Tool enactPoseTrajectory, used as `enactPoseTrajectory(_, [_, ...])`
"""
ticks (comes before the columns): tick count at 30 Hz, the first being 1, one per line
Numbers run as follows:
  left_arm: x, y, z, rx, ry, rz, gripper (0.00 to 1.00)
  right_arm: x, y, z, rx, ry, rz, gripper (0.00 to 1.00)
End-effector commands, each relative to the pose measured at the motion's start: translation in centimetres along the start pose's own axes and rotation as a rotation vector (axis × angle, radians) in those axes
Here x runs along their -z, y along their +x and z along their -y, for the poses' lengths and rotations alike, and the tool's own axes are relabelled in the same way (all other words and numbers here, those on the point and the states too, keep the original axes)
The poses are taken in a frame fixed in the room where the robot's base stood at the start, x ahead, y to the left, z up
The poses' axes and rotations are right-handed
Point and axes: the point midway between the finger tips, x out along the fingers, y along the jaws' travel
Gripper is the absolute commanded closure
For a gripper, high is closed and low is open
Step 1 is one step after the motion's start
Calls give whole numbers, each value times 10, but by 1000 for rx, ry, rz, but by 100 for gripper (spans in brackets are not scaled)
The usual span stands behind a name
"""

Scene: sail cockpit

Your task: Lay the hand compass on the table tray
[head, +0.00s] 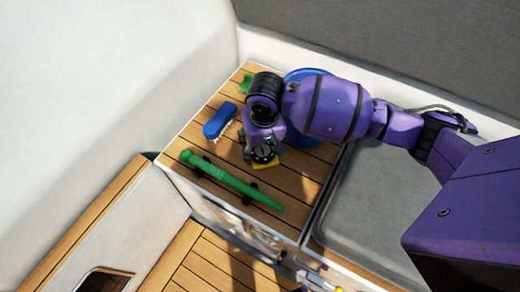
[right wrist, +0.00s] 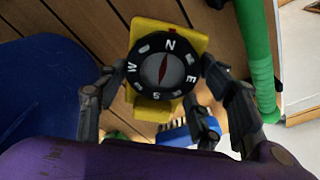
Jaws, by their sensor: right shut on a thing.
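The hand compass has a round black dial and a yellow body; it shows in the right wrist view (right wrist: 163,72) and in the head view (head: 264,153). My right gripper (right wrist: 160,75) is shut on it, with fingers on both sides of the dial, which faces the wrist camera. In the head view my right gripper (head: 260,146) points down over the slatted wooden top (head: 297,183). I cannot tell whether the compass touches the wood. My left gripper is not in view. I cannot make out a separate table tray.
A green bar-shaped handle (head: 230,179) lies near the front edge on dark rests. A blue brush (head: 219,121) lies to the left, and a small green item (head: 245,84) behind it. A blue round container (head: 300,75) is partly hidden by my arm. A grey cushion (head: 368,205) lies right.

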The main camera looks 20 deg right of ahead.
Motion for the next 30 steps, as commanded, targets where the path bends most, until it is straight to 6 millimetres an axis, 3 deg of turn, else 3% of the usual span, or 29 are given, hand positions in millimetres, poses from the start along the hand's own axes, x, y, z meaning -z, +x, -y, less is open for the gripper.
enactPoseTrajectory(3, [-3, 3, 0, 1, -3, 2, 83, 12, 16, -1, 1, 2, -2, 75])
enactPoseTrajectory(10, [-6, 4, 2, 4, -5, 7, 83, 21, 29, -2, 0, 1, -3, 75])
enactPoseTrajectory(16, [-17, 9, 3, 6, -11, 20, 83, 18, 58, -3, 0, 0, -4, 75])
enactPoseTrajectory(29, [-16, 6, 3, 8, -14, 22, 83, 17, 62, -2, 1, 1, -6, 75])
enactPoseTrajectory(30, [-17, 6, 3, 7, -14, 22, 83, 17, 62, -3, 1, 0, -5, 34])
